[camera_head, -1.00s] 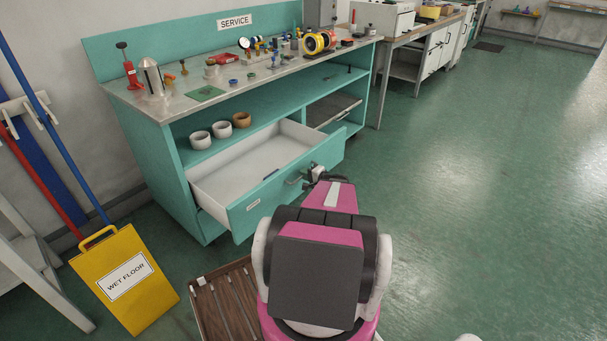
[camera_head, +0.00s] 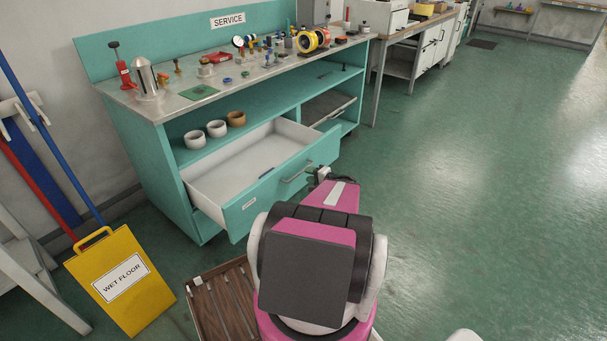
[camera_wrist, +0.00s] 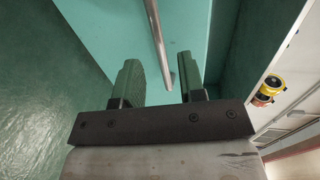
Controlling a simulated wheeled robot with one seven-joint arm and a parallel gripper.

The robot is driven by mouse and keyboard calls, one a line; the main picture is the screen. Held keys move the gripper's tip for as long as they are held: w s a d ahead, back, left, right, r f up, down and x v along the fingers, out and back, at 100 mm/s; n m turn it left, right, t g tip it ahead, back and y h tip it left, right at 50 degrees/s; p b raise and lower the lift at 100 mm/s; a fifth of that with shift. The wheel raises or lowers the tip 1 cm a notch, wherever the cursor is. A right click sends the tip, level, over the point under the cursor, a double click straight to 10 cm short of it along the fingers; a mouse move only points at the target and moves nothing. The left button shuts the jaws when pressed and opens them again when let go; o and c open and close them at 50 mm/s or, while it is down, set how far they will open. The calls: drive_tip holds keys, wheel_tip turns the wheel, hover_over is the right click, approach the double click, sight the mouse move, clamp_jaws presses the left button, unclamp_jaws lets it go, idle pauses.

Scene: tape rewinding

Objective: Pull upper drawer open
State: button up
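The upper drawer (camera_head: 240,217) of the teal workbench is pulled well out, its white inside showing, empty but for a small dark item. Its bar handle (camera_head: 296,171) is on the teal front. My gripper (camera_head: 320,175) is at the right of the drawer front, mostly hidden behind my arm in the head view. In the wrist view my gripper (camera_wrist: 158,82) has its two fingers apart with a gap between them. The handle (camera_wrist: 158,45) shows beyond the fingertips, its end near the gap; the fingers are not closed on it.
A yellow wet floor sign (camera_head: 122,282) stands at the left, and a brown slatted crate (camera_head: 222,302) lies below the drawer. Tools and tape rolls (camera_head: 313,40) are on the workbench top (camera_head: 170,105). The green floor at right is clear.

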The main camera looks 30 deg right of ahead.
drive_tip(key=v, duration=0.5)
drive_tip(key=shift+s, duration=0.2)
drive_tip(key=shift+s+d, duration=0.1)
idle(0.4)
